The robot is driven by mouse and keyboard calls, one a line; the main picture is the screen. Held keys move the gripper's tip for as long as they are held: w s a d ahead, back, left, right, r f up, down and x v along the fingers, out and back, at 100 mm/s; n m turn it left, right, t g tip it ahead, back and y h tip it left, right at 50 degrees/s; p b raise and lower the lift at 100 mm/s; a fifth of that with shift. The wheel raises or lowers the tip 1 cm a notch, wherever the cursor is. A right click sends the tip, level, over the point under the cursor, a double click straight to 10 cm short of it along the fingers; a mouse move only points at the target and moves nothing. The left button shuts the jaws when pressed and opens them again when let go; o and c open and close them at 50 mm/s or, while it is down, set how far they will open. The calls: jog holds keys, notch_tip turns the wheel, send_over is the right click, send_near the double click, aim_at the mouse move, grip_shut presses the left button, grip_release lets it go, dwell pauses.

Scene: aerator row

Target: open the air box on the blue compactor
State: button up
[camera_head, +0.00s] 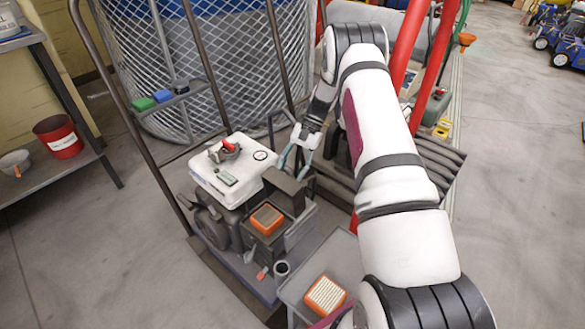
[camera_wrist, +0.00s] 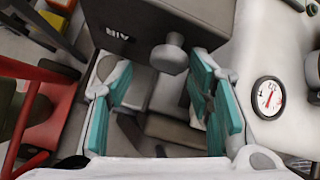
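The compactor has a blue base (camera_head: 245,278) and a white top cover (camera_head: 232,175). A dark air box panel (camera_head: 286,188) stands at the cover's right side, behind an orange-framed filter (camera_head: 267,218) that shows uncovered in a dark housing. In the wrist view the dark panel marked AIR (camera_wrist: 120,20) carries a grey round knob (camera_wrist: 170,55). My gripper (camera_head: 297,163) is behind the panel, its teal fingers spread. In the wrist view, my gripper (camera_wrist: 160,85) is open and empty. The knob appears just beyond its fingertips, nearer the right finger. Contact cannot be told.
A second orange-framed filter (camera_head: 325,296) lies on a grey tray (camera_head: 300,285) in front. A dial gauge (camera_wrist: 268,97) sits on the white cover, right of the fingers. A dark handle frame (camera_head: 140,120) rises at left. Red bars (camera_head: 408,45) stand beside my arm.

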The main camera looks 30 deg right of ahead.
jog(key=shift+r, duration=0.1)
jog(key=v, duration=0.7)
jog(key=shift+r, duration=0.2)
jog(key=shift+d, duration=0.1)
dwell(0.3)
